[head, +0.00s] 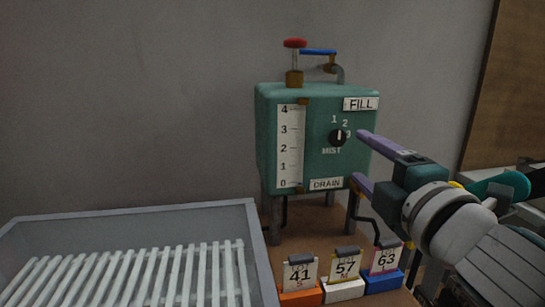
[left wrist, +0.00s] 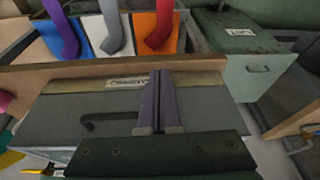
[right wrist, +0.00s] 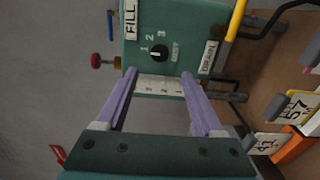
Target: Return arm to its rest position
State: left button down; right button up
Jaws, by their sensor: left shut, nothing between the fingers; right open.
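My right gripper (head: 357,156) is open and empty in front of the right side of the green tank box (head: 265,130). Its purple fingers are spread, one near the black mist dial (head: 338,137) and one near the drain label. In the right wrist view the open fingers (right wrist: 158,73) frame the gauge (right wrist: 160,86), with the dial (right wrist: 159,54) beyond them. I cannot tell whether a finger touches the box. My left gripper (left wrist: 160,76) is shut and empty above a grey drawer front (left wrist: 75,125) with a dark handle. The left arm is not in the head view.
A grey slatted tray (head: 130,212) fills the lower left. Number cards stand in orange (head: 300,298), white (head: 343,291) and blue (head: 384,281) holders below the tank. A red-topped valve (head: 295,44) rises from the tank.

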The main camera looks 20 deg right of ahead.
jog(key=shift+v, duration=0.8)
jog(key=shift+r, duration=0.1)
